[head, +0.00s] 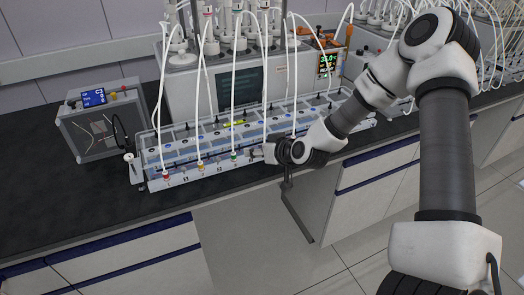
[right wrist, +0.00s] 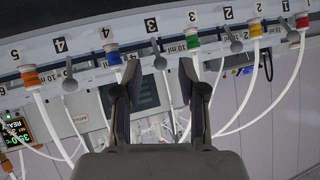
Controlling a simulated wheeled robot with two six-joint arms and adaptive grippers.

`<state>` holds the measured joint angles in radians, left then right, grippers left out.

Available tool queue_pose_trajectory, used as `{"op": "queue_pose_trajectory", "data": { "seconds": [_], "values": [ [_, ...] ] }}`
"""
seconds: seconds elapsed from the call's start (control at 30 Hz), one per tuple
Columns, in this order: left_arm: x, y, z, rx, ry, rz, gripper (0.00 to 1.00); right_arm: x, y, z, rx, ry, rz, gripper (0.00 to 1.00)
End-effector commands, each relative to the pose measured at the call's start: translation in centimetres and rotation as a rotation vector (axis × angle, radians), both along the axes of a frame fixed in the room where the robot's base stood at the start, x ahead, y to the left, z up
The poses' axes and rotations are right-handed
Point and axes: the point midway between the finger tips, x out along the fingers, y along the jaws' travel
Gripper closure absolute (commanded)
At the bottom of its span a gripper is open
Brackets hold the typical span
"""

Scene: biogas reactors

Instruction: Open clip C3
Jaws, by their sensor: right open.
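In the right wrist view, which shows the rack upside down, a grey clip lever with a round knob (right wrist: 159,62) hangs below a number 3 on the white rack (right wrist: 80,34), between the green cap (right wrist: 194,44) and the blue cap (right wrist: 112,54). My right gripper (right wrist: 158,84) is open, its two dark fingers pointing at the rack on either side of this lever, with no visible contact. In the head view my right gripper (head: 262,153) is at the rack's front edge, just right of the green cap (head: 234,156); the lever is hidden there. My left gripper is out of view.
Similar grey levers (right wrist: 236,45) and coloured caps with white tubes (right wrist: 258,85) line the rack on both sides. In the head view, a grey control box (head: 100,125) stands left of the rack. The dark bench top (head: 60,200) is clear at the front left.

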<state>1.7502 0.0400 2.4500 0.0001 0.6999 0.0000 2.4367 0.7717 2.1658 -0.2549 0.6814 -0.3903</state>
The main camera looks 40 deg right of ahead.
Motion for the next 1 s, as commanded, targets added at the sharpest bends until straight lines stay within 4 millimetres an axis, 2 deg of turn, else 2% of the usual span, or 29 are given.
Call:
{"op": "queue_pose_trajectory", "data": {
  "seconds": [0.2,0.4,1.0],
  "values": [
    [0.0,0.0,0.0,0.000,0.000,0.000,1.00,-3.4,-0.1,2.2,0.014,-0.004,-0.001,0.59],
    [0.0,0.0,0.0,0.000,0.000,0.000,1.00,-5.1,-0.4,3.1,0.009,-0.002,-0.003,0.59],
    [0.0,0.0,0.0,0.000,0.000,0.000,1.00,-5.5,-0.3,3.2,0.002,0.002,0.003,0.59]
  ]
}}
